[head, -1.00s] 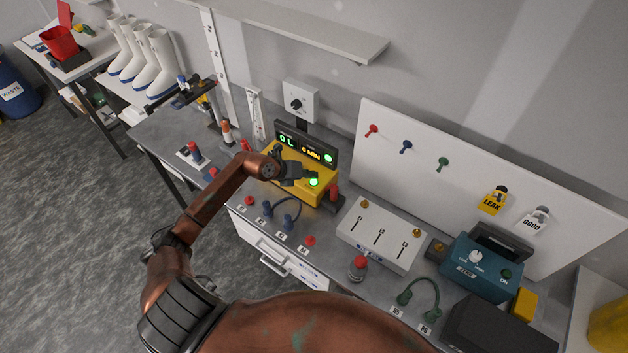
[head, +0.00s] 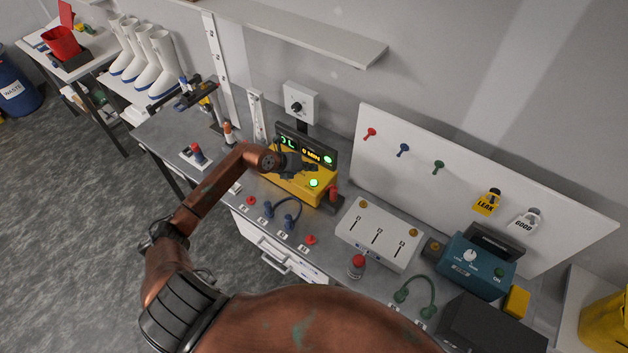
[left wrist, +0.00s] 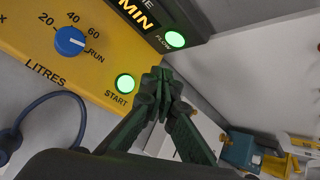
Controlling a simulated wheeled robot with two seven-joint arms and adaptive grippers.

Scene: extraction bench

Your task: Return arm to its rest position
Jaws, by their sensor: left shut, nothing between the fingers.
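My left arm reaches in from the left in the head view, and its gripper (head: 312,170) hovers over the yellow pump box, partly covering it. In the left wrist view the dark green fingers (left wrist: 160,82) are shut together with nothing between them. The yellow box (head: 296,190) has a lit green START button (left wrist: 125,84) and a blue dial (left wrist: 70,41). The fingertips are just right of the button in the wrist view; I cannot tell whether they touch anything. My right gripper is not in view.
A black display (head: 318,146) with a lit green lamp stands behind the box. Blue hose (head: 284,204), red-capped bottle (head: 357,267), white panel with slots (head: 378,236) and teal device (head: 476,264) stand on the bench. A white pegboard (head: 460,180) and shelf (head: 340,45) are behind.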

